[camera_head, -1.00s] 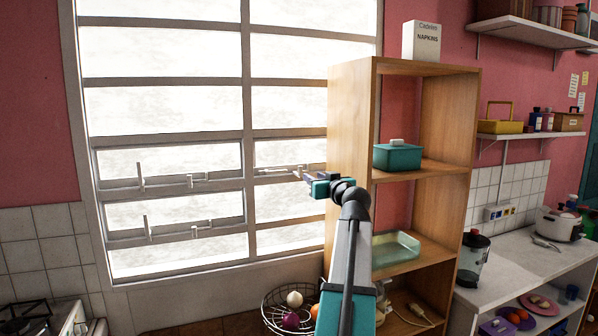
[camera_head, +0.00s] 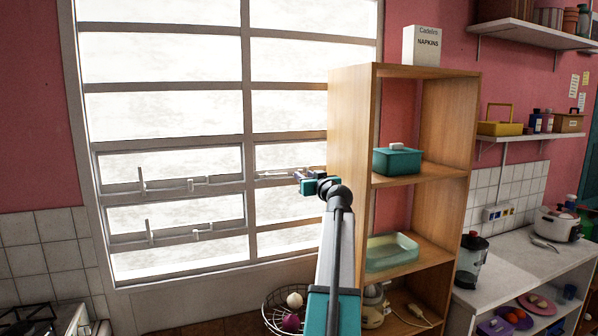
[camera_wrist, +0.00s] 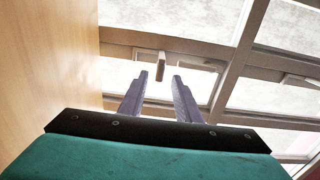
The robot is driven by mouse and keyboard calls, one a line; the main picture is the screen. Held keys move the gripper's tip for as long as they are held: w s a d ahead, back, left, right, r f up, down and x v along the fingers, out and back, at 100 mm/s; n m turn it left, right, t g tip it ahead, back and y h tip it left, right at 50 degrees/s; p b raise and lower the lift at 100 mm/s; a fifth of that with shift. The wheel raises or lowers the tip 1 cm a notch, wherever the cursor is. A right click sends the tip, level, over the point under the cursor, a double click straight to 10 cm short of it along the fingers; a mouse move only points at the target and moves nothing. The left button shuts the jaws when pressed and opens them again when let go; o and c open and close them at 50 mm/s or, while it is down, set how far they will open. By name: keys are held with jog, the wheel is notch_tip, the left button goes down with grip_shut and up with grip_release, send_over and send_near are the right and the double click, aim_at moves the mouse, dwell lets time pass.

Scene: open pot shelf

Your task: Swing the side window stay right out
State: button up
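The side window stay (camera_wrist: 185,61) is a pale bar on the frame of the narrow side window, beside the wooden shelf. In the wrist view, a short peg hangs at its left end and appears between my fingertips; I cannot tell whether they touch. In the head view the stay (camera_head: 275,175) runs level along the window bar, its right end partly hidden by my gripper (camera_head: 298,176). In the wrist view my gripper (camera_wrist: 160,76) is open, with a clear gap between its two grey fingers.
The tall wooden shelf (camera_head: 348,120) stands close to the right of my gripper, its side filling the left of the wrist view. A wire fruit basket (camera_head: 272,318) is below.

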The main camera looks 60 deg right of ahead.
jog(key=shift+p+x, duration=1)
jog(key=shift+x, duration=1.75)
grip_shut()
